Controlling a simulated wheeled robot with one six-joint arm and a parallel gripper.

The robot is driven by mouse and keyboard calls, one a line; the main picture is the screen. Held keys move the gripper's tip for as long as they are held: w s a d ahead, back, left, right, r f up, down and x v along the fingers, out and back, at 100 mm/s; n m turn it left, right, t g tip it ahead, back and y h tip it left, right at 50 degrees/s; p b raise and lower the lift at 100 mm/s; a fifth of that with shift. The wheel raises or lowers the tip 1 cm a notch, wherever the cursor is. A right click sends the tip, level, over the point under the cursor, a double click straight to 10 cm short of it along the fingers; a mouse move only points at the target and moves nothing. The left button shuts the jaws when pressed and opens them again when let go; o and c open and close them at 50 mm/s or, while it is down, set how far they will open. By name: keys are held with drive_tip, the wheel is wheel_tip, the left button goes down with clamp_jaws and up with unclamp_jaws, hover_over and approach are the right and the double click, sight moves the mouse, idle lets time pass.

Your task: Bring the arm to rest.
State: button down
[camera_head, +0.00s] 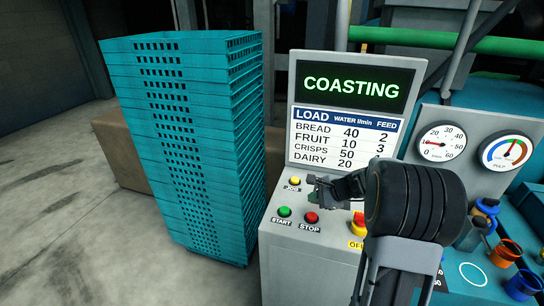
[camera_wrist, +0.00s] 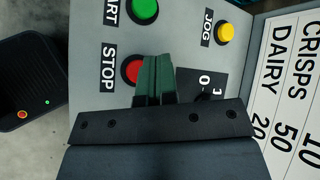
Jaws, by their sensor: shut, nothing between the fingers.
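My gripper (camera_head: 313,181) is in front of the grey control panel, above the stop button in the head view. In the wrist view its two dark green fingers (camera_wrist: 155,78) are pressed together with nothing between them. They partly cover the red stop button (camera_wrist: 132,71), which also shows in the head view (camera_head: 311,218). I cannot tell whether the fingertips touch the panel. The green start button (camera_head: 284,212) and yellow jog button (camera_head: 295,180) are beside the gripper. My dark wrist hides part of the panel's right side.
A screen (camera_head: 352,86) reads COASTING above a load chart (camera_head: 345,138). A tall stack of teal crates (camera_head: 185,150) stands at left. Two gauges (camera_head: 441,142) and several coloured cups (camera_head: 507,253) are at right. Bare floor (camera_head: 60,220) lies at far left.

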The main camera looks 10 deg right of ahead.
drive_tip(key=shift+s+n, duration=0.1)
drive_tip(key=shift+n, duration=0.2)
drive_tip(key=s+n, duration=0.1)
drive_tip(key=s+f+g, duration=0.1)
drive_tip(key=s+f+n+g, duration=0.1)
drive_tip(key=shift+s+a+f+n, duration=0.2)
drive_tip(key=shift+s+a+n, duration=0.05)
drive_tip(key=shift+s+n, duration=0.1)
drive_tip(key=s+a+r+n+h, duration=0.3)
drive_tip(key=s+a+r+n, duration=0.2)
drive_tip(key=s+n, duration=0.2)
drive_tip(key=s+a+r+n+h, duration=0.3)
drive_tip(key=s+a+r+n, duration=0.2)
drive_tip(key=s+n, duration=0.3)
drive_tip(key=s+r, duration=0.1)
drive_tip(key=s, duration=0.1)
drive_tip(key=shift+s+r, duration=0.2)
drive_tip(key=shift+s, duration=0.2)
